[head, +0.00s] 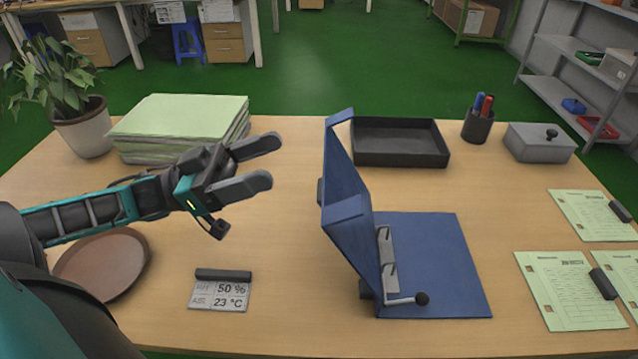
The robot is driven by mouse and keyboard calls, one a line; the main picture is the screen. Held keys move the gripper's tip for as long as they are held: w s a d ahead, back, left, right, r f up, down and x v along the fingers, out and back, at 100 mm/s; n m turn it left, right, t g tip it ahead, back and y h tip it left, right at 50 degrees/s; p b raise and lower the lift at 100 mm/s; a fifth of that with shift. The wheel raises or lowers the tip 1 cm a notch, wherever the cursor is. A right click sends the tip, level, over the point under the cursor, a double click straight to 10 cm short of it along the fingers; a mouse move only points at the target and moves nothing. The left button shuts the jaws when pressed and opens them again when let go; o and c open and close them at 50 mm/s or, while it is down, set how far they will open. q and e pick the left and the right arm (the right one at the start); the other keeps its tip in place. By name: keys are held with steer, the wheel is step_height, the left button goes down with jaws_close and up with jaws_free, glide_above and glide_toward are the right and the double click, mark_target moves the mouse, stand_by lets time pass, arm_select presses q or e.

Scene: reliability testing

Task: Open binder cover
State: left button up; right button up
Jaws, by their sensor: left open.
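A blue binder stands on the table right of centre. Its cover (346,195) is raised, close to upright and leaning a little to the left. Its other board (435,260) lies flat on the table to the right. The metal ring mechanism (389,262) with a black-knobbed lever shows at the hinge, and no papers are visible in it. My left gripper (268,163) is open and empty, to the left of the raised cover, with a clear gap between its fingertips and the cover. My right gripper is not in view.
A stack of green papers (180,122) and a potted plant (80,130) stand at the back left. A brown plate (102,264) and a small display (220,292) are at the front left. A black tray (400,158) stands behind the binder. Clipped sheets (565,290) lie at right.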

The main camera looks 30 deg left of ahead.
arm_select(q)
step_height(320, 180, down, 8)
steer(key=b, duration=0.4)
steer(key=x, duration=0.7)
steer(key=shift+d+r, duration=0.2)
steer(key=shift+d, duration=0.05)
steer(key=shift+w, duration=0.1)
